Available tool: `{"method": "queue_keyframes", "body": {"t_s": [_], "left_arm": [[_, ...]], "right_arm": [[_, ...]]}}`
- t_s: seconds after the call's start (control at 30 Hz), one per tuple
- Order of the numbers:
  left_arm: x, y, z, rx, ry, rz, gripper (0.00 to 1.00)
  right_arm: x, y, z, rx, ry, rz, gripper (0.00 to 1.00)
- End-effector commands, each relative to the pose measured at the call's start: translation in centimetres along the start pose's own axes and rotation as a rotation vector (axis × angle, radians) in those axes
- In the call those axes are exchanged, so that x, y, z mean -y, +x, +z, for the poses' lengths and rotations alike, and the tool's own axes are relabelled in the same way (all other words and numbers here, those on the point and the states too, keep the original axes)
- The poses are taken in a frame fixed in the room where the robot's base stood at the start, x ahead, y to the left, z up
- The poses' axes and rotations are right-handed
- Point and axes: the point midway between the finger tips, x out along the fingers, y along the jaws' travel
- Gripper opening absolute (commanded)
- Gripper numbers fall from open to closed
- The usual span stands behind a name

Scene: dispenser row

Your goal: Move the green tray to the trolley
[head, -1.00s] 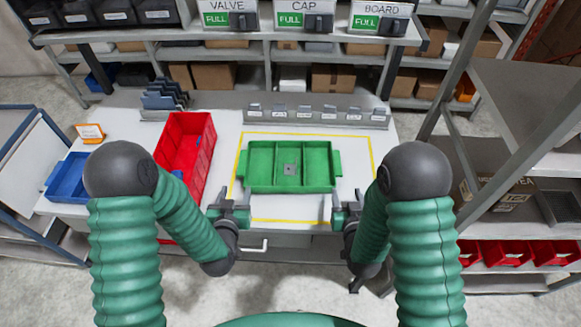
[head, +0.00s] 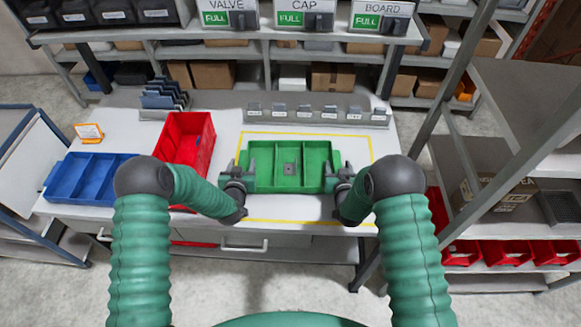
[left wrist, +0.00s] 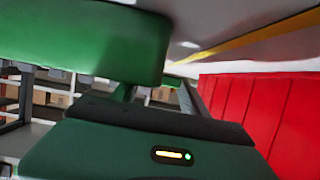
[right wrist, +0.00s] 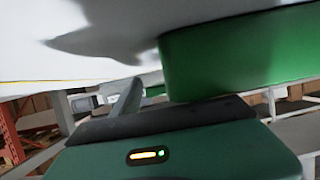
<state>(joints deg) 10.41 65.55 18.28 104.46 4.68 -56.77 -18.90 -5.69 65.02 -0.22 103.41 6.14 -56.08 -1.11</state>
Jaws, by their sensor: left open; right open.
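The green tray (head: 290,183) lies on the white table inside a yellow outline. It has three compartments, and a small grey part (head: 290,169) lies in the middle one. My left gripper (head: 246,170) is open at the tray's left end. My right gripper (head: 340,174) is open at its right end. Each gripper partly hides the handle at its end, and I cannot tell whether the fingers touch it. The tray's green wall also shows close up in the left wrist view (left wrist: 90,40) and right wrist view (right wrist: 240,55). I cannot tell for certain which thing is the trolley.
A red bin (head: 203,140) and a blue divided tray (head: 75,178) stand left of the green tray. A labelled rack (head: 310,116) lines the table's back. A blue-framed cart (head: 25,165) stands at far left. Shelving with red bins (head: 505,253) stands at right.

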Motion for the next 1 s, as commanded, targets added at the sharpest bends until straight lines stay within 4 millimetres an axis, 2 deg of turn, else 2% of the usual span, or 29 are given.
{"method": "queue_keyframes", "body": {"t_s": [0.23, 0.27, 0.63, 1.0], "left_arm": [[-0.01, 0.09, 0.02, 0.0, 0.0, 0.0, 0.52], [-0.01, 0.09, 0.02, 0.0, 0.0, 0.0, 0.49], [-0.02, 0.09, 0.02, 0.0, 0.0, 0.0, 0.01], [-0.02, 0.08, 0.0, 0.0, 0.0, 0.0, 0.0]], "right_arm": [[0.0, 0.11, -0.02, 0.0, 0.0, 0.0, 0.52], [0.0, 0.11, -0.02, 0.0, 0.0, 0.0, 0.49], [0.0, 0.1, 0.0, 0.0, 0.0, 0.0, 0.01], [0.0, 0.08, 0.02, 0.001, 0.0, 0.0, 0.0]]}}
